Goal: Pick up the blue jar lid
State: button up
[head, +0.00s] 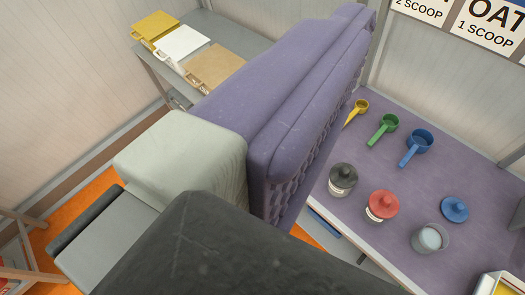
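The blue jar lid (454,209) lies on the purple tabletop (462,165) at the right, with its round knob up. It is apart from the open glass jar (429,238), which has pale contents and stands just in front and to its left. My gripper (350,20) shows as large purple parts with a ridged side, filling the middle of the view. It is well left of the lid and not touching it. The gap between its fingers is not clear from this angle.
A black-lidded jar (343,180) and a red-lidded jar (382,205) stand left of the lid. Yellow (358,110), green (384,128) and blue (416,145) scoops lie behind. A yellow-filled container (503,286) is at bottom right. A grey table (230,38) holds several packets.

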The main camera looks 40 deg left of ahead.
aim_at(454, 209)
jog(key=u, duration=0.45)
jog(key=i+l+u, duration=0.1)
jog(key=i+l, duration=0.2)
jog(key=i+l+u, duration=0.1)
jog(key=i+l, duration=0.15)
jog(key=l, duration=0.25)
jog(key=i+l+u, duration=0.1)
jog(key=i+l, duration=0.15)
jog(key=l, duration=0.2)
